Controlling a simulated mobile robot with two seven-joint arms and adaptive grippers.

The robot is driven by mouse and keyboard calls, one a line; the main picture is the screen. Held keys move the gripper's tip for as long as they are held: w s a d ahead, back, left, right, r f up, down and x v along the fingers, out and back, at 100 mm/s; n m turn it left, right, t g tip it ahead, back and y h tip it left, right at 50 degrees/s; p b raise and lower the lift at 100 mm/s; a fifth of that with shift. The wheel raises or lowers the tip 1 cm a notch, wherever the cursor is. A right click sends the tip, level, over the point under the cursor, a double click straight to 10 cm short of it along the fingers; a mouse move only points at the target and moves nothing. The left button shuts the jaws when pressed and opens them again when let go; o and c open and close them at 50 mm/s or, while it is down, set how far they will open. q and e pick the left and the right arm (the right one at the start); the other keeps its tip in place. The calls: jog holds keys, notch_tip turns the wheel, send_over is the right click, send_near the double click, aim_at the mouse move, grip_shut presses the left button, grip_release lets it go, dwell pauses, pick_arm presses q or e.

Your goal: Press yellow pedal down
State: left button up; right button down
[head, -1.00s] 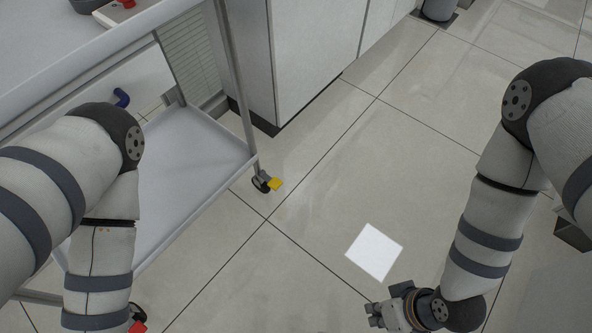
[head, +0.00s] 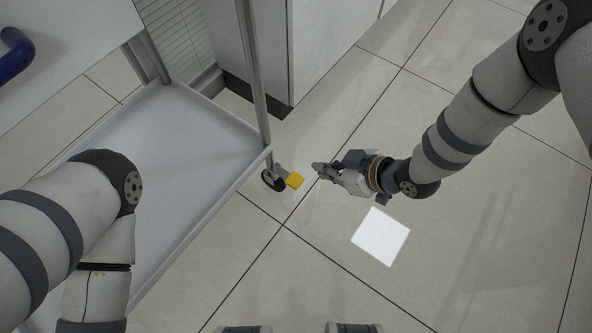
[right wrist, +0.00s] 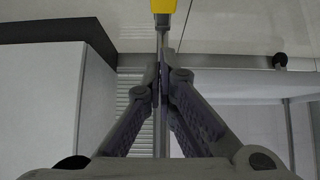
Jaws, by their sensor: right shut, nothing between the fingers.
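The yellow pedal (head: 294,180) sticks out from the black caster (head: 272,180) at the near right corner of the grey cart. My right gripper (head: 317,169) is just to the right of the pedal in the head view, shut and empty, with a small visible gap to it. In the right wrist view the shut fingers (right wrist: 161,72) point towards the yellow pedal (right wrist: 164,6), which shows at the top edge. My left gripper is outside the head view; only my left arm shows.
The cart's lower shelf (head: 170,135) and upright post (head: 254,80) stand left of the pedal. A white cabinet (head: 330,45) stands behind. A white square (head: 381,236) lies on the tiled floor. The floor to the right is largely clear.

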jog(key=b, duration=0.6)
send_over(298, 180)
notch_tip(298, 180, down, 10)
jog(key=shift+s+d+r, duration=0.1)
jog(key=shift+d, duration=0.05)
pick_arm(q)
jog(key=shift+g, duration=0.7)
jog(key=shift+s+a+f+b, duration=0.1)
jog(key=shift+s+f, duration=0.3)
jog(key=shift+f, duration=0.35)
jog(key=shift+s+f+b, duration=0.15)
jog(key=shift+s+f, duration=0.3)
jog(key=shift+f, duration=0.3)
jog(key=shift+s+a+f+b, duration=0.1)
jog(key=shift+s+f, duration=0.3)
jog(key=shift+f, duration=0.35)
pick_arm(e)
jog(key=shift+f, duration=0.7)
